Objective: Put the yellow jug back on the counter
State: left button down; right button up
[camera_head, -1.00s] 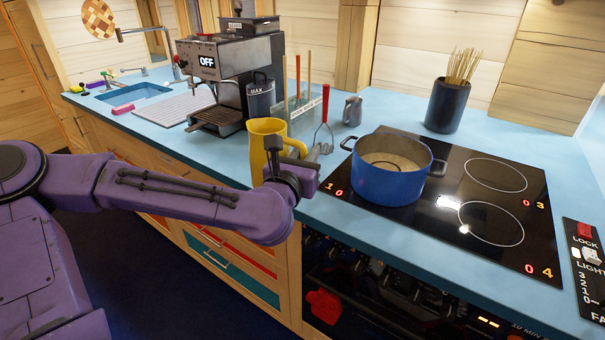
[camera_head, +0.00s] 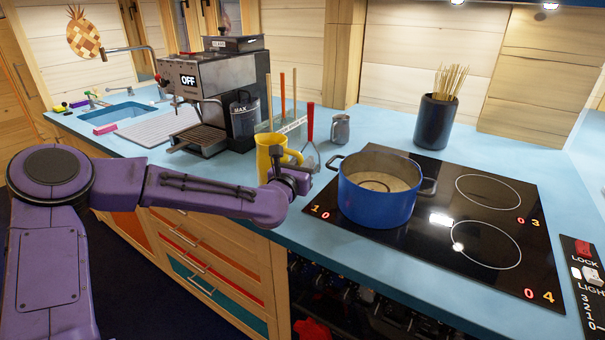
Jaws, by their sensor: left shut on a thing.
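The yellow jug (camera_head: 268,160) is upright at the blue counter (camera_head: 235,172), left of the pot. My left gripper (camera_head: 294,165) is shut on the jug's handle side, at the jug's right. The gripper and wrist hide part of the handle and the jug's lower part. I cannot tell whether the jug's base touches the counter. My right gripper is not in view.
A blue pot (camera_head: 376,190) stands on the black hob (camera_head: 480,215), close right of my left gripper. Behind the jug are a coffee machine (camera_head: 205,85), a utensil holder (camera_head: 290,127) and a small metal pitcher (camera_head: 340,130). Counter left of the jug is clear.

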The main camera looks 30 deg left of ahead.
pick_arm(q)
notch_tip(320, 180, down, 3)
jog(key=shift+w+f, duration=0.15)
jog(key=shift+f, duration=0.15)
jog(key=c, duration=1)
grip_release()
jog(key=s+d+b, duration=0.1)
jog(key=s, duration=1.1)
jog(key=shift+d, duration=0.2)
